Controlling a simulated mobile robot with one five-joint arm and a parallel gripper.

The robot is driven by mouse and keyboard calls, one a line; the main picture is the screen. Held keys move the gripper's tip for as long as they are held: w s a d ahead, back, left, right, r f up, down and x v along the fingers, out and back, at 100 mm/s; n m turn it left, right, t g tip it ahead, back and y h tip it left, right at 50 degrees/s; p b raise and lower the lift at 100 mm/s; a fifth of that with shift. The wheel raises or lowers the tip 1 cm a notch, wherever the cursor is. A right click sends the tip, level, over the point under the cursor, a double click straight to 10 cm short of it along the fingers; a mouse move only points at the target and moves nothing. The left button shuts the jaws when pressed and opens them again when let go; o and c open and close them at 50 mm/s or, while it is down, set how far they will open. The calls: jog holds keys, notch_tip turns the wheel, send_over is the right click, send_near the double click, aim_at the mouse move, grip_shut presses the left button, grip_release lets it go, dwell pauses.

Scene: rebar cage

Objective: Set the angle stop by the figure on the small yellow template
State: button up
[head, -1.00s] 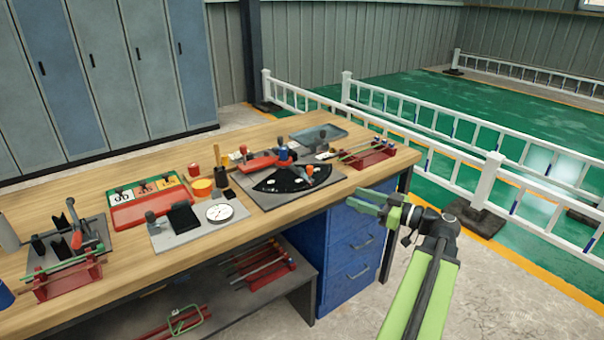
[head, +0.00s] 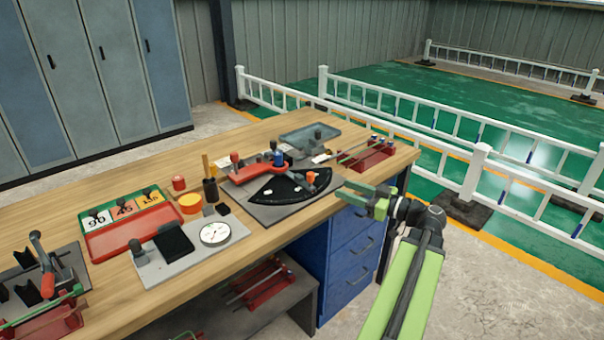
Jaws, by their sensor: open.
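The angle stop is on a black sector plate (head: 283,187) at the bench's right part, with a red arm (head: 255,173) and an orange-red knob (head: 311,178) at the plate's right side. A small yellow template (head: 149,199) stands at the right end of a green-backed rack, beside a white one marked 90 (head: 97,219) and an orange one that looks like 45 (head: 124,208). The yellow one's figure is too small to read surely. My gripper (head: 360,200) is open and empty, to the right of the sector plate, near the bench's right front edge.
A red tray (head: 135,232) lies before the templates. A grey plate with a white dial (head: 214,233) stands near the front edge. A red rack with rods (head: 366,157) and a blue-grey tray (head: 312,135) are at the right end. Blue drawers (head: 350,250) stand below.

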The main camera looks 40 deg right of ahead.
aim_at(302, 183)
jog(key=w+a, duration=0.1)
jog(key=w, duration=0.4)
jog(key=w+a, duration=0.1)
jog(key=w, duration=0.4)
jog(key=w+a, duration=0.1)
jog(key=w, duration=0.4)
jog(key=shift+w, duration=0.4)
grip_shut()
dwell(0.5)
